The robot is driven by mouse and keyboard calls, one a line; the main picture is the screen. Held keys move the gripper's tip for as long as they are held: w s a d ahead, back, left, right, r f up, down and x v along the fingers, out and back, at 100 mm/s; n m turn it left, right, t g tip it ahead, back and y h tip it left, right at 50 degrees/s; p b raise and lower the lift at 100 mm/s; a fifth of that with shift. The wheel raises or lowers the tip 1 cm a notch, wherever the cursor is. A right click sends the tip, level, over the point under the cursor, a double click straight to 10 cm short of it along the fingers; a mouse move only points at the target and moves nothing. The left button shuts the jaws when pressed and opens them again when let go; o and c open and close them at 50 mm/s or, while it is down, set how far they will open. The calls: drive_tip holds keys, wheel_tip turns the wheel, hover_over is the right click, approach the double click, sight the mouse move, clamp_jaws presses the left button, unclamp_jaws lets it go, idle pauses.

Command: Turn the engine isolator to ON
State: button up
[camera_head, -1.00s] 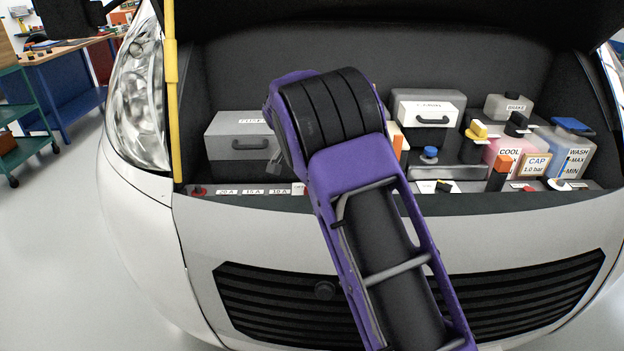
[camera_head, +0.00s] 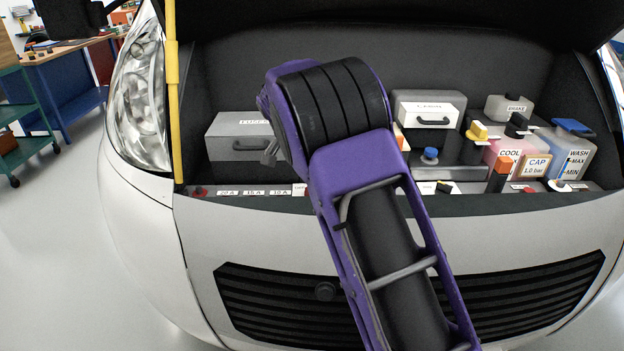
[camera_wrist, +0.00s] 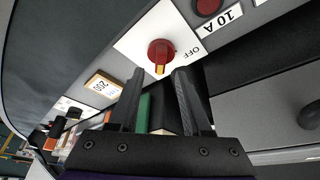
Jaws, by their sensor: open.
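The engine isolator is a red rotary knob (camera_wrist: 161,51) with a yellow pointer mark, on a white plate (camera_wrist: 133,42) in the wrist view. The word OFF is printed on the plate to the right of the knob. The yellow mark faces down toward my gripper; no ON label is visible. My gripper (camera_wrist: 159,75) is open and empty. Its two fingertips lie just short of the knob in the picture, one toward each side; contact cannot be told. In the head view my purple arm hides the isolator and most or all of the gripper.
A 10 A label (camera_wrist: 222,18) sits beside another red button (camera_wrist: 207,5) near the isolator. A grey box (camera_head: 238,150) stands left of my arm in the engine bay.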

drive_tip(key=p+v, duration=0.1)
drive_tip(key=v, duration=1.3)
drive_tip(key=shift+p, duration=0.35)
drive_tip(key=shift+s+r, duration=0.1)
